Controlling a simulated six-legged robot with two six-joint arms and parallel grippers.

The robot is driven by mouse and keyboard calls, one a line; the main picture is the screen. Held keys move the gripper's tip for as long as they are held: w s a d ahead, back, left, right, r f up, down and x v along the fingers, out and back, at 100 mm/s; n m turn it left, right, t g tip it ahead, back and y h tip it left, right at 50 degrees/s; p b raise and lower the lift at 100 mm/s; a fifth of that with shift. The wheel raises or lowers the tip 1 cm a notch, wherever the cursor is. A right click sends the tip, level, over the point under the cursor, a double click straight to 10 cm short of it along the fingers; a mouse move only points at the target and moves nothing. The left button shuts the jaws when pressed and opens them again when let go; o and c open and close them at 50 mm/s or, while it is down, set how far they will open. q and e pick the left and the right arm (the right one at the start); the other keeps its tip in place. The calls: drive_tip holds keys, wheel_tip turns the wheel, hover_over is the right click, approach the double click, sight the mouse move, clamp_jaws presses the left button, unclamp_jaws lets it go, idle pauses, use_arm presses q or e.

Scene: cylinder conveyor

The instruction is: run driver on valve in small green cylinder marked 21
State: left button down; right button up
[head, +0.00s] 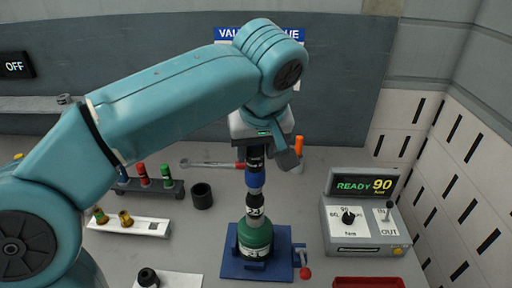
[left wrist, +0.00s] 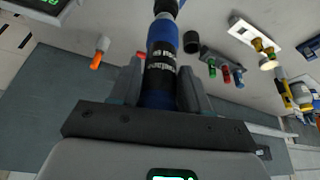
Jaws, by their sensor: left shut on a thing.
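The small green cylinder (head: 255,240) stands upright in a blue clamp base (head: 230,266) on the bench, with a dark valve top and a white "21" mark at its neck. My left gripper (head: 258,150) is shut on the black and blue driver (head: 255,181), which it holds upright above the cylinder. The driver's lower end meets the valve top in the head view; whether it is fully seated cannot be told. In the left wrist view the driver (left wrist: 161,75) lies between the two fingers of my gripper (left wrist: 158,88). My right gripper is not in view.
A control box (head: 364,222) reading "READY 90" stands at the right. A rack (head: 150,187) with coloured fittings, a white tray (head: 130,225), a black cup (head: 202,196) and a wrench (head: 215,165) lie left and behind. A red tray (head: 368,283) is at front right.

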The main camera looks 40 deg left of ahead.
use_arm(q)
drive_tip(key=shift+s+f+b, duration=0.1)
drive_tip(key=shift+f+b, duration=0.15)
drive_tip(key=shift+b, duration=0.05)
drive_tip(key=shift+f, duration=0.3)
drive_tip(key=shift+r, duration=0.15)
drive_tip(key=shift+f, duration=0.4)
idle(0.9)
drive_tip(key=shift+r, duration=0.1)
idle(0.4)
drive_tip(key=shift+f, duration=0.2)
idle(0.5)
